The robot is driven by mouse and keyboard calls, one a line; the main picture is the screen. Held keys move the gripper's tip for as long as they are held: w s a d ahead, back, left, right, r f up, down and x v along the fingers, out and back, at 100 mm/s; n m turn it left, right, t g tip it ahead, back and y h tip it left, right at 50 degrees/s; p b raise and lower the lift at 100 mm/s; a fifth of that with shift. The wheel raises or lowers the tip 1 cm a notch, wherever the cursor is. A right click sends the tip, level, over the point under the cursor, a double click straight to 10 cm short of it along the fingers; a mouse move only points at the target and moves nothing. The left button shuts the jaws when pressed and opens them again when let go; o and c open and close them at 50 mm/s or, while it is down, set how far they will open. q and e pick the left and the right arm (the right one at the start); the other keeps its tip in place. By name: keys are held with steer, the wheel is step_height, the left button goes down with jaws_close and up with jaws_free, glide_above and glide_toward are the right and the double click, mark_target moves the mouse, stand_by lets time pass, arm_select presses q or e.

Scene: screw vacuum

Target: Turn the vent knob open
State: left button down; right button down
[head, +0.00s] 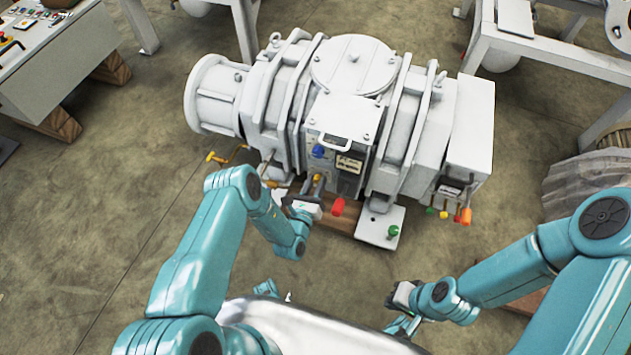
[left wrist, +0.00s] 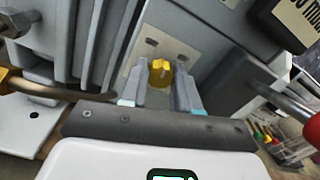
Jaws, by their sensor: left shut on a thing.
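A large white screw vacuum pump (head: 345,64) stands in the middle of the head view. The vent knob, a small yellow knob (left wrist: 160,72), sits on a pale plate on the pump's front. My left gripper (head: 316,188) is at the low front of the pump, and in the left wrist view its two fingers (left wrist: 161,95) are on either side of the knob, shut on it. In the head view the gripper largely hides the knob. My right gripper (head: 402,305) is low in the head view, away from the pump; its jaws are too small to tell.
A blue knob (head: 318,151) and a red knob (head: 338,207) are close to my left gripper. A green knob (head: 393,231) is on a white plate to the right. Yellow handles (head: 217,158) stick out at the left. Bare floor lies in front.

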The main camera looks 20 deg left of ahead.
arm_select(q)
steer(key=m+p, duration=0.1)
steer(key=m, duration=0.2)
steer(key=shift+m, duration=0.4)
steer(key=shift+m+p, duration=0.45)
steer(key=shift+m, duration=1.45)
steer(key=shift+f, duration=0.1)
steer(key=c, duration=0.8)
jaws_free()
